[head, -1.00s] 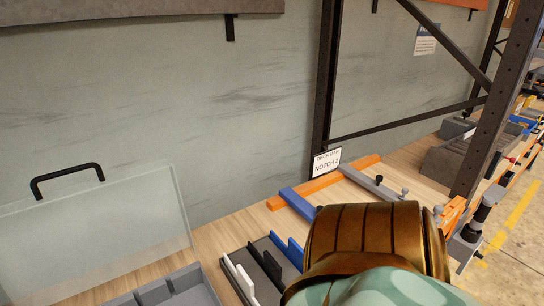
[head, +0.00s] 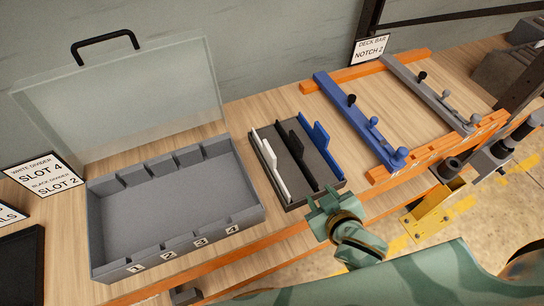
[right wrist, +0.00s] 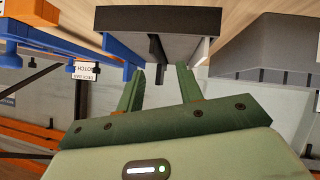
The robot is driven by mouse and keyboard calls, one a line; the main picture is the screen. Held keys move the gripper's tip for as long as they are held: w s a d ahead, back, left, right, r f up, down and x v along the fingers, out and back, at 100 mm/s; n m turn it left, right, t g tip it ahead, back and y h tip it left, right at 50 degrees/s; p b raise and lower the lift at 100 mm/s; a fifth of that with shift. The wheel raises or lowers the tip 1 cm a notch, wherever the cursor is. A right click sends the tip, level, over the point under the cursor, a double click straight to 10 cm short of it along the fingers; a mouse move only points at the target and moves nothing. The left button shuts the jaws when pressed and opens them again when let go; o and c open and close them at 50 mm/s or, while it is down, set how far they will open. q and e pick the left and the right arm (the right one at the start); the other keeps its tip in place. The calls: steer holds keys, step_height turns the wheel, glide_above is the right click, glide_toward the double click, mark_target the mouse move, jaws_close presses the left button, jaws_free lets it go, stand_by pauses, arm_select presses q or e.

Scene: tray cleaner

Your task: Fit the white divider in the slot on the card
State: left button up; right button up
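The white divider (head: 270,165) stands upright in a dark rack (head: 293,201), left of a black divider (head: 301,160) and a blue divider (head: 322,150). The card (head: 42,178) reads white divider slot 4, black divider slot 2. The grey tray (head: 175,248) left of the rack is empty; its front slots are numbered 1 to 4, with label 4 (head: 232,229) rightmost. My right gripper (head: 332,198) is at the rack's front right edge. In the right wrist view its fingers (right wrist: 160,82) are apart and empty, facing the rack, with the white divider (right wrist: 203,50) just beyond. My left gripper is out of view.
A clear lid with a black handle (head: 104,40) stands open behind the tray. Blue (head: 350,115) and grey (head: 430,90) bars lie across orange rails at the right, near a notch 2 card (head: 370,50). A dark panel (head: 20,262) lies at the left.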

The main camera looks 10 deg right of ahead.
mark_target(269, 151)
steer(key=w+a+r+m+t+y, duration=0.2)
steer(key=a+r+t+y, duration=0.1)
steer(key=a+r, duration=0.25)
steer(key=x, duration=0.3)
steer(key=b+x, duration=0.1)
steer(key=x, duration=0.3)
steer(key=f+x, duration=0.1)
steer(key=x, duration=0.2)
steer(key=shift+a, duration=0.25)
steer(key=x, duration=0.2)
steer(key=b+x, duration=0.1)
steer(key=x, duration=0.2)
steer(key=shift+w+f+b, duration=0.25)
steer(key=shift+f+b, duration=0.05)
jaws_close()
